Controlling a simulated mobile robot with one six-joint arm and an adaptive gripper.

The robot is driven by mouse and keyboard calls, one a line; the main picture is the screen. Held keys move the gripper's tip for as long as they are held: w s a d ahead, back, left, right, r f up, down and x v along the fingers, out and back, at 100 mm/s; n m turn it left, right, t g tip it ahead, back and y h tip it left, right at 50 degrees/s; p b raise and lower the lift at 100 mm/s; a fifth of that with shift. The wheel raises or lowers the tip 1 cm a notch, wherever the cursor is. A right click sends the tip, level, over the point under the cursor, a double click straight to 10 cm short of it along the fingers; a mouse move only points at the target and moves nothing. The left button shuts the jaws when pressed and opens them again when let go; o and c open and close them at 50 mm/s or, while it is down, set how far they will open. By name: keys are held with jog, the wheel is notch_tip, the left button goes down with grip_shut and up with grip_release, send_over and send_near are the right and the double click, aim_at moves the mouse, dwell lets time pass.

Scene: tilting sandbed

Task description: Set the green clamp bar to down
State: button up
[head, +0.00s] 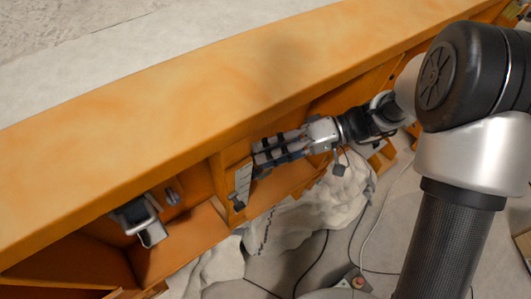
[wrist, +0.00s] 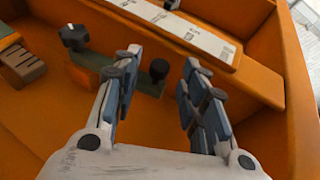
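In the wrist view a grey-green bar (wrist: 96,62) with black knobs at its ends lies against the orange frame, beyond my left finger. It looks like the green clamp bar. The finger hides part of it, and its right knob (wrist: 158,68) shows between my fingertips, apparently beyond them. In the head view my gripper (head: 256,151) reaches left into an orange recess. I cannot make out the green bar clearly there.
A pale labelled strip (wrist: 185,30) lies on an orange ledge beyond my fingers. An orange wall (wrist: 300,100) stands close on the right. In the head view a long orange beam (head: 200,100) runs above my gripper, and a grey bracket (head: 140,219) sits lower left.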

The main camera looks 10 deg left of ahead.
jog(key=shift+s+a+f, duration=0.2)
jog(key=shift+a, duration=0.3)
grip_shut()
dwell(0.5)
